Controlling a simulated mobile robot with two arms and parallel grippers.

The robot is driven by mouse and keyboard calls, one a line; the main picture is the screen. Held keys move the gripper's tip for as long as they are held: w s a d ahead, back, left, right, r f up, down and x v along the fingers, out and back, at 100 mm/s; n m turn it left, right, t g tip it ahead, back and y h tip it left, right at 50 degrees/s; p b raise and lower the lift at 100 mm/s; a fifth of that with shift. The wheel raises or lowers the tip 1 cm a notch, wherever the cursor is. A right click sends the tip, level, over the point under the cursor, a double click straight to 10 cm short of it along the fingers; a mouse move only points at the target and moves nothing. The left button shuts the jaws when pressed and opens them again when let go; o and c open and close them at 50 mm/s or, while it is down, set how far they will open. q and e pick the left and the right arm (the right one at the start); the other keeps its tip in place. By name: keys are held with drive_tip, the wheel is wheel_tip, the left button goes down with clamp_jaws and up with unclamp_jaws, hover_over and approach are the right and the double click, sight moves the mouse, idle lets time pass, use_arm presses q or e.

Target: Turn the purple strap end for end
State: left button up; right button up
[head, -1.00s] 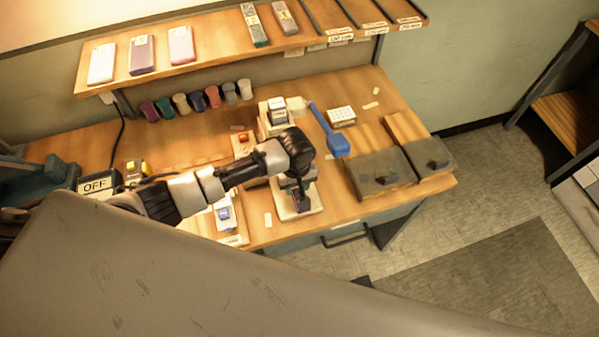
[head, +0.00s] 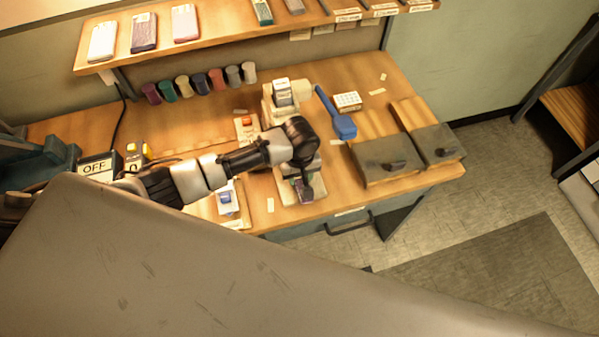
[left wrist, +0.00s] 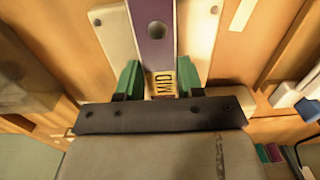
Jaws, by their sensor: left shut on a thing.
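The purple strap (left wrist: 152,25) runs up from my left gripper in the left wrist view, with a round hole and a yellow tag reading MID. My left gripper (left wrist: 158,82) has its green fingers on either side of the strap at the tag and is shut on it. In the head view my left gripper (head: 304,186) is over the front of the bench, at a pale plate (head: 284,190). Only a small purple part of the strap (head: 306,197) shows there; my arm hides the rest. My right gripper is not in view.
A white-topped device (head: 282,92) stands behind. Several coloured spools (head: 199,83) line the back, under a shelf (head: 220,35). A blue-and-white item (head: 226,202) lies left of the gripper.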

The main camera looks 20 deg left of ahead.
use_arm(q)
drive_tip(key=shift+f, duration=0.45)
drive_tip(key=o, duration=1.1)
wheel_tip(320, 180, up, 11)
drive_tip(key=shift+f+b, duration=0.1)
drive_tip(key=shift+b, duration=0.35)
